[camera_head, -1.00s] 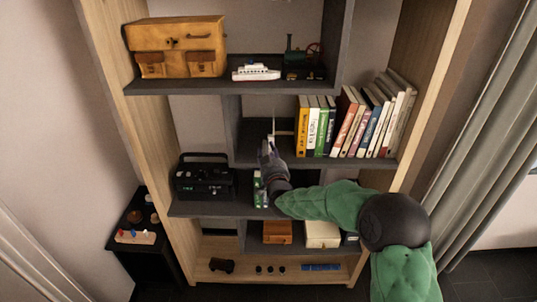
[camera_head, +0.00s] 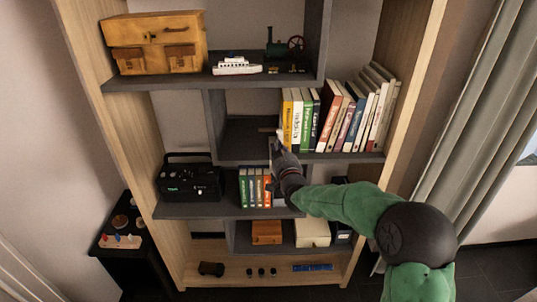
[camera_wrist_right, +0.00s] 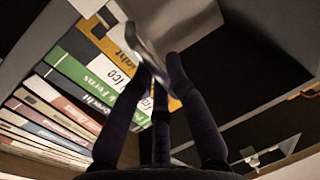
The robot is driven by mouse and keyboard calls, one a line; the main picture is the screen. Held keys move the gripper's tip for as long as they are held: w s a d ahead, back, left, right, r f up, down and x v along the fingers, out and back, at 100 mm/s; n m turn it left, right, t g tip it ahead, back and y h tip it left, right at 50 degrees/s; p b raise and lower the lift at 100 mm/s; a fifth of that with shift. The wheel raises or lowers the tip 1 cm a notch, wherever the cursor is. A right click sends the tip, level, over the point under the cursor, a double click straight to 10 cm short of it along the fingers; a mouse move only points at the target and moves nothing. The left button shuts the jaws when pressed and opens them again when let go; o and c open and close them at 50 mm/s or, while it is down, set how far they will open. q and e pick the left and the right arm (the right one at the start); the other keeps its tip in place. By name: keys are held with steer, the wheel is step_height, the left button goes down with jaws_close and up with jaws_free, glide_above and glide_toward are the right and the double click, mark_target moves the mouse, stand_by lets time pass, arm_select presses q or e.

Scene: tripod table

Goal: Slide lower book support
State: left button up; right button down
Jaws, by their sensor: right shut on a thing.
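The book support is a thin grey metal piece (camera_wrist_right: 185,30), seen close up in the right wrist view. It stands beside the yellow book (camera_head: 287,118) at the left end of the upper row of books. My right gripper (camera_head: 277,143) reaches in over the front edge of that shelf, just left of and below the yellow book. In the right wrist view its dark fingers (camera_wrist_right: 152,55) are shut on the support, in front of the yellow book. In the head view the hand hides most of the support. My left gripper is not in view.
More books (camera_head: 350,115) fill the shelf to the right. Lower down are small books (camera_head: 252,187) and a black radio (camera_head: 188,180). A toy ship (camera_head: 237,66) and a wooden case (camera_head: 153,42) stand above. The shelf left of the yellow book is clear.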

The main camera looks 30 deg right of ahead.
steer(key=shift+a, duration=0.1)
steer(key=c, duration=1.2)
jaws_free()
steer(key=shift+c, duration=0.2)
steer(key=v, duration=1.2)
